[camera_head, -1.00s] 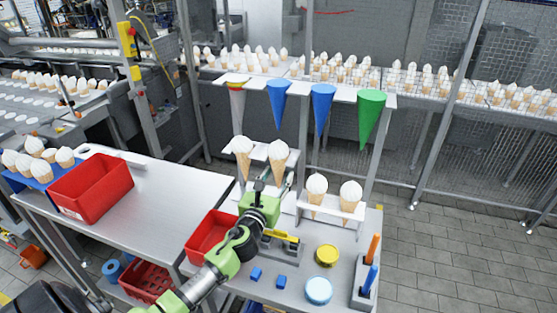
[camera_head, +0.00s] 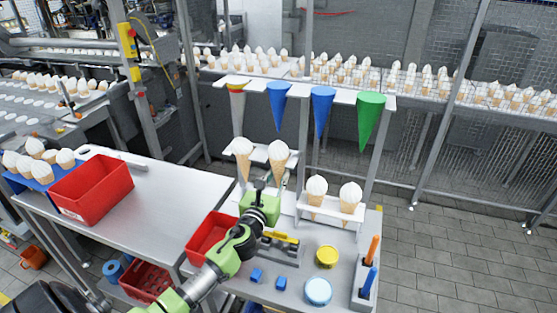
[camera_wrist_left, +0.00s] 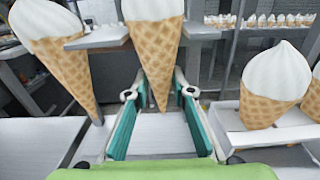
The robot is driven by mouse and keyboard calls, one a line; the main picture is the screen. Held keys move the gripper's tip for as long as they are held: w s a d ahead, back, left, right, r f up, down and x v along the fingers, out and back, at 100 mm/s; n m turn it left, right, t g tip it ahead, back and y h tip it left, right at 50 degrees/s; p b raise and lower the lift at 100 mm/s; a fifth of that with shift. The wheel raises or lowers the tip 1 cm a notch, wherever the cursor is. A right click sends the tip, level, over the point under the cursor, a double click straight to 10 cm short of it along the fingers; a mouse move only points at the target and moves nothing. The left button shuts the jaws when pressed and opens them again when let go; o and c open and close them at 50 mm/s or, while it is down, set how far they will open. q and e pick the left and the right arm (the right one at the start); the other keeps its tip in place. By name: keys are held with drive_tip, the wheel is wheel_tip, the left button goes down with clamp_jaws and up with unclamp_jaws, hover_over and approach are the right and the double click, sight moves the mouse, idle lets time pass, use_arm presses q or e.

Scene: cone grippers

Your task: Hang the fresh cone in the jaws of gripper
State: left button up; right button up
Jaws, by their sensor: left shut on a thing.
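A white-topped waffle cone (camera_head: 279,152) hangs point down at the white notched holder (camera_head: 235,156), next to another cone (camera_head: 243,147). In the left wrist view the cone (camera_wrist_left: 156,50) stands between the two teal-padded fingers of my left gripper (camera_wrist_left: 161,112). The fingers are around its lower point, and its white top is cut off by the frame. The neighbouring cone (camera_wrist_left: 65,65) leans to the left of the fingers. In the head view my green left gripper (camera_head: 260,190) is below the holder, its fingertips hard to make out. My right gripper is not seen.
Two more cones (camera_head: 316,186) (camera_head: 351,193) stand in a white rack to the right. A red bin (camera_head: 208,236), yellow jar (camera_head: 327,256) and pale blue lid (camera_head: 318,290) are near my arm.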

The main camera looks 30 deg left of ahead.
use_arm(q)
drive_tip(key=shift+r, duration=0.25)
drive_tip(key=shift+s, duration=0.1)
drive_tip(key=v, duration=0.8)
drive_tip(key=shift+s+p, duration=0.2)
drive_tip(key=shift+p, duration=0.2)
idle(0.8)
drive_tip(key=shift+f, duration=0.1)
idle(0.4)
